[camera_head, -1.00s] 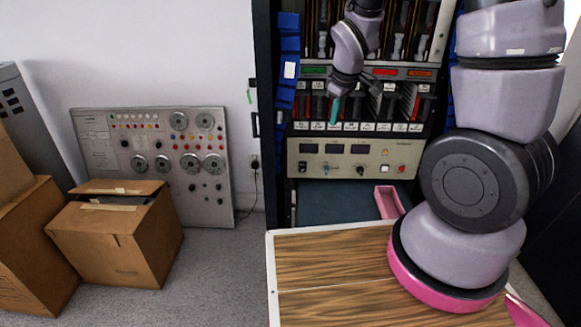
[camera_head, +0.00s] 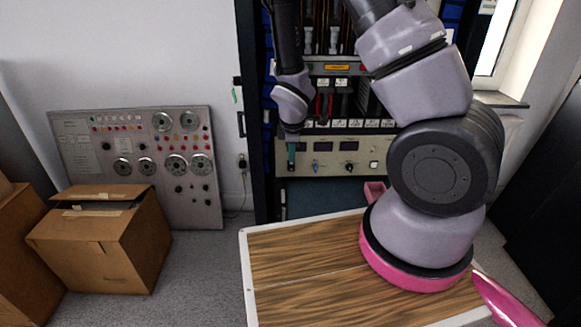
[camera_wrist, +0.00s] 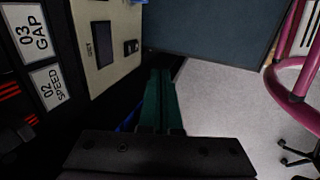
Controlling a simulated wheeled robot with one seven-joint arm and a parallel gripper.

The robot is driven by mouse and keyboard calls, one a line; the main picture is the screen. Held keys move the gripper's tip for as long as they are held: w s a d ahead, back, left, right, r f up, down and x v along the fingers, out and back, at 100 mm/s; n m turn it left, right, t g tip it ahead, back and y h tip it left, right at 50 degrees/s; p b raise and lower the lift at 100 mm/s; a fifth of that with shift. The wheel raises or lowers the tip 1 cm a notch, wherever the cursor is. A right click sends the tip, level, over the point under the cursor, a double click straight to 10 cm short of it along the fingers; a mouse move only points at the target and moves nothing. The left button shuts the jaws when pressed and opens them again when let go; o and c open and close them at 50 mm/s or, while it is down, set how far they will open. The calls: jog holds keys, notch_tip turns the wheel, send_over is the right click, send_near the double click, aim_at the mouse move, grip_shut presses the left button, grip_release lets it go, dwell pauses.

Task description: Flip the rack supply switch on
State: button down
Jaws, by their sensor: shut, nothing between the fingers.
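In the wrist view, the fingers (camera_wrist: 160,88) point toward the panel's lower edge. A black rocker-like switch (camera_wrist: 131,47) shows beside a dark display (camera_wrist: 102,45), a little beyond the fingertips. I cannot read which control is the rack supply switch, nor its position.
A wood-topped table (camera_head: 300,265) fills the front. Cardboard boxes (camera_head: 100,245) and a grey instrument panel (camera_head: 135,165) stand left. A blue-grey surface (camera_wrist: 215,28) lies below the rack panel.

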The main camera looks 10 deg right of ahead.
aim_at(291, 166)
jog(key=x, duration=0.3)
jog(key=w+x, duration=0.1)
jog(key=x, duration=0.3)
jog(key=w+r+x, duration=0.1)
jog(key=x, duration=0.3)
jog(key=shift+w+d+f, duration=0.2)
jog(key=shift+w+d, duration=0.05)
jog(key=shift+d, duration=0.05)
jog(key=shift+w, duration=0.45)
jog(key=shift+w+d+f, duration=0.1)
jog(key=shift+w+f, duration=0.05)
jog(key=shift+w, duration=0.15)
